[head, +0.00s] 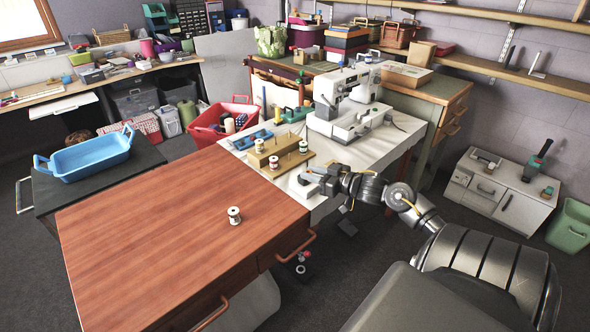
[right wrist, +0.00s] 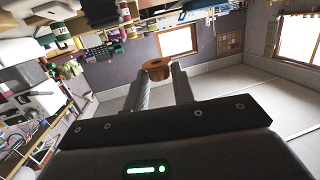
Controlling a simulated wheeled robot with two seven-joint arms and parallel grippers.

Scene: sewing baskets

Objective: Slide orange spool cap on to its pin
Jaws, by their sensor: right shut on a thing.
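My right gripper (head: 308,178) is just right of the front edge of a wooden spool stand (head: 285,165) on the white sewing table. In the right wrist view its two fingers (right wrist: 160,88) are shut on the orange spool cap (right wrist: 158,68), a small orange-brown ring-like piece at the fingertips. I cannot make the cap out clearly in the head view. The stand carries spools, one (head: 274,162) at its front and another (head: 303,147) at its right, and short upright pins. I cannot tell which pin is the cap's. My left gripper is not in view.
A white sewing machine (head: 345,100) stands behind the stand. A blue tool tray (head: 253,139) and a green-handled item (head: 293,114) lie beside it. A lone spool (head: 234,215) stands on the otherwise clear red-brown tabletop (head: 170,250). A red basket (head: 205,134) is at left.

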